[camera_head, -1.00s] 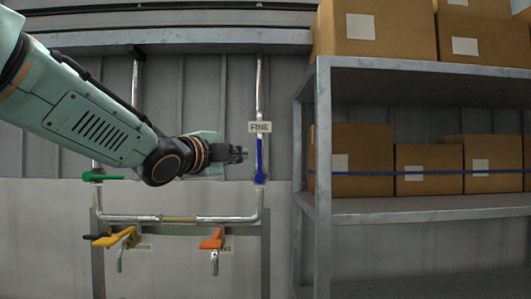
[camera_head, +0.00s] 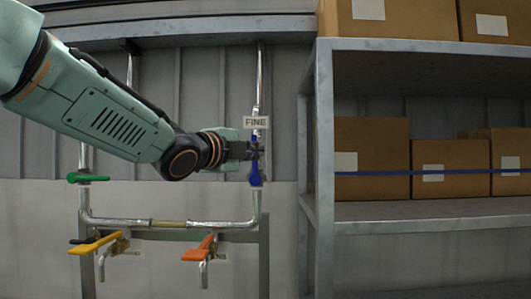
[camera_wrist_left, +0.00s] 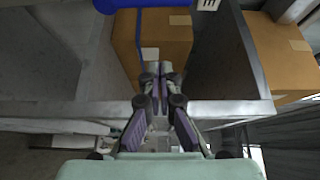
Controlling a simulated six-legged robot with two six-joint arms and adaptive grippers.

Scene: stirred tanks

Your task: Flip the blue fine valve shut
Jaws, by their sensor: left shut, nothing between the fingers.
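The blue fine valve (camera_head: 255,178) sits on the right vertical pipe, under a sign reading FINE (camera_head: 256,122). Its blue handle stands upright along the pipe. My left gripper (camera_head: 252,151) is shut and empty, at the handle's upper part and covering some of it. In the left wrist view the shut fingertips (camera_wrist_left: 157,70) point ahead, and the blue handle (camera_wrist_left: 155,3) crosses the top edge, apart from the fingertips in the picture. I cannot tell whether the gripper touches the handle. My right gripper is not in view.
A green handle (camera_head: 88,178) lies level on the left pipe. A yellow handle (camera_head: 95,244) and an orange handle (camera_head: 199,249) sit below the lower pipe. A metal shelf (camera_head: 325,150) with cardboard boxes (camera_head: 372,160) stands close on the right.

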